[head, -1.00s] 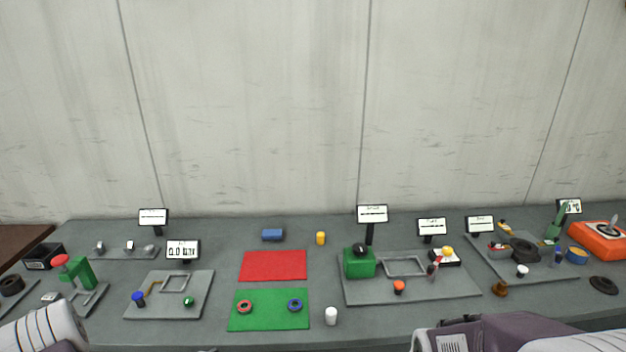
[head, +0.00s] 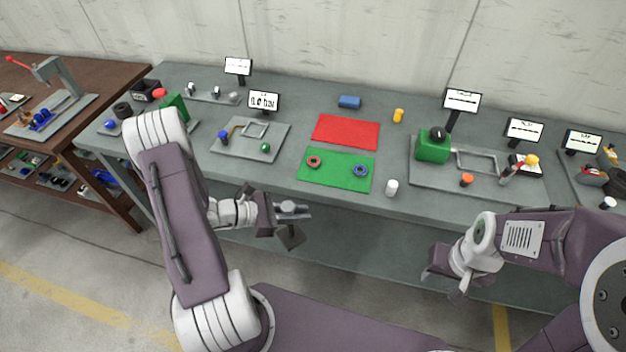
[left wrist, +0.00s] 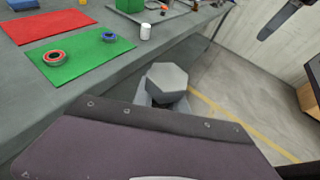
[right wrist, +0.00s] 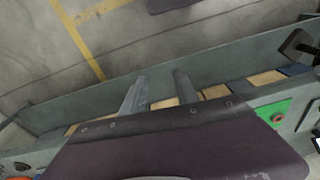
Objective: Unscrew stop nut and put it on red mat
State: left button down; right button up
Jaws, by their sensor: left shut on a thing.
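My left gripper (head: 292,212) is shut on a grey hexagonal piece that looks like the stop nut (left wrist: 167,78). It holds the piece in the air in front of the table's front edge, apart from the red mat. The red mat (head: 346,131) lies flat and empty on the grey table, behind the green mat (head: 336,171); both mats also show at upper left in the left wrist view. My right gripper (right wrist: 159,88) is open and empty, with its two fingers apart; in the head view it hangs low in front of the table, at right.
The green mat holds a red ring (head: 314,162) and a blue ring (head: 361,170). A white cylinder (head: 392,188) stands right of it. A plate with a frame (head: 250,138) is at left, a green block (head: 433,150) at right. A blue block (head: 349,102) and yellow cylinder (head: 398,115) stand behind.

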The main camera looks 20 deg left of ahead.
jog(key=o, duration=0.4)
jog(key=shift+c, duration=0.2)
jog(key=w+a+r+m+g, duration=0.1)
jog(key=w+a+r+m, duration=0.5)
jog(key=m, duration=0.6)
jog(key=w+a+r+m, duration=0.4)
jog(key=w+a+m, duration=0.45)
jog(key=m, duration=0.35)
jog(key=s+a+f+n, duration=0.2)
jog(key=s+a, duration=0.1)
jog(key=a, duration=0.7)
pick_arm(q)
jog(key=w+d+f+m+g+h, duration=0.1)
jog(key=d+m+g, duration=0.6)
jog(key=d, duration=0.7)
jog(key=shift+w+f+m+g+h, duration=0.25)
jog(key=shift+w+m+g+h, duration=0.15)
jog(key=shift+g+h, duration=0.4)
pick_arm(e)
notch_tip(320, 180, down, 8)
